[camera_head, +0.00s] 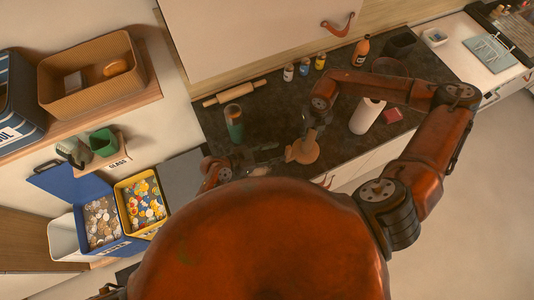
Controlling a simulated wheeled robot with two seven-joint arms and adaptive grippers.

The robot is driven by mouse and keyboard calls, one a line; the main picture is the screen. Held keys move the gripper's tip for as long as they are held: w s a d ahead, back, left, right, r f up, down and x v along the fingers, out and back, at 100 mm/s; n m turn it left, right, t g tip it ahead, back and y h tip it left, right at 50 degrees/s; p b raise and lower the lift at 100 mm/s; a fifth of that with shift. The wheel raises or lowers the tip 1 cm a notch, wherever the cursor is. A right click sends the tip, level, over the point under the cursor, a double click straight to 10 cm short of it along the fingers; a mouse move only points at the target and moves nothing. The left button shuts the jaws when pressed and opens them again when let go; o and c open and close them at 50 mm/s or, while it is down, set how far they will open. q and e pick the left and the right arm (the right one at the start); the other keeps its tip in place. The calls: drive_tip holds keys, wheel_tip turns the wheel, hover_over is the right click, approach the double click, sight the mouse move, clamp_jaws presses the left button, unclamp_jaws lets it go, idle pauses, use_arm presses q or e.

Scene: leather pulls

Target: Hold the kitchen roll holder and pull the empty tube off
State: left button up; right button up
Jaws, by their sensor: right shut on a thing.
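The kitchen roll holder (302,152) shows as a round tan base on the dark counter, in the middle of the view. The empty tube (310,136) stands up from it as a short tan upright, mostly hidden by my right gripper. My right gripper (312,128) comes down from above and is shut on the top of the tube. My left gripper (272,154) is low over the counter, just left of the holder's base. Its fingers are dark against the dark counter, so I cannot tell whether they are open or touch the base.
A white paper roll (367,115) and a red block (392,116) stand right of the holder. A green container (234,122), a rolling pin (234,93), small bottles (304,66) and an orange bottle (361,50) are behind. Sorting bins (140,203) are at the left.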

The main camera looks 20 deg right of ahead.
sight(286, 150)
use_arm(q)
drive_tip(key=x, duration=0.7)
drive_tip(key=shift+d+f, duration=0.1)
drive_tip(key=shift+d, duration=0.1)
drive_tip(key=shift+c, duration=0.7)
clamp_jaws()
use_arm(e)
drive_tip(key=shift+r, duration=0.1)
idle(0.6)
wheel_tip(286, 150, up, 16)
drive_tip(key=shift+r, duration=0.15)
idle(1.1)
use_arm(q)
drive_tip(key=shift+o, duration=0.5)
unclamp_jaws()
